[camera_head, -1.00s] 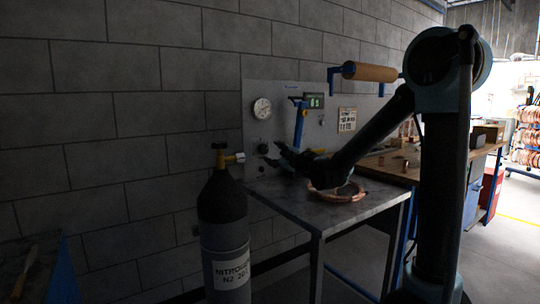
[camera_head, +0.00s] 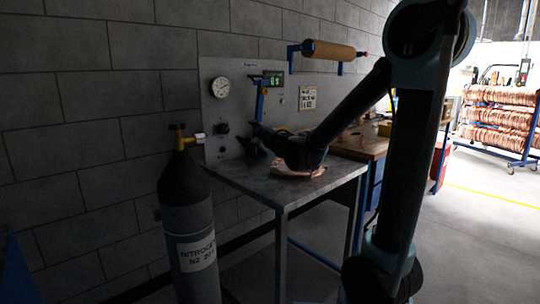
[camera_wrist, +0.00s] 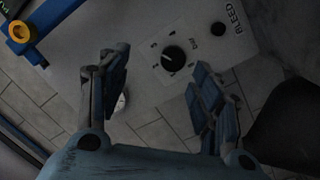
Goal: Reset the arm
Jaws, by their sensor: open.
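My gripper (camera_head: 252,140) is at the left end of my dark arm, above the metal table (camera_head: 245,185) and near the grey wall panel. In the wrist view my gripper (camera_wrist: 160,98) is open, its two blue-padded fingers wide apart with nothing between them. Beyond the fingers is a black knob (camera_wrist: 174,58) on a pale plate marked BLEED. The knob also shows on the panel in the head view (camera_head: 223,128). A copper coil (camera_head: 300,172) lies on the table under my arm, partly hidden by it.
A nitrogen cylinder (camera_head: 190,235) stands at the table's left front. A blue lever (camera_head: 260,98), a gauge (camera_head: 221,87) and a paper roll (camera_head: 327,50) are on the wall side. A wooden bench (camera_head: 362,143) stands behind. The floor to the right (camera_head: 480,230) is clear.

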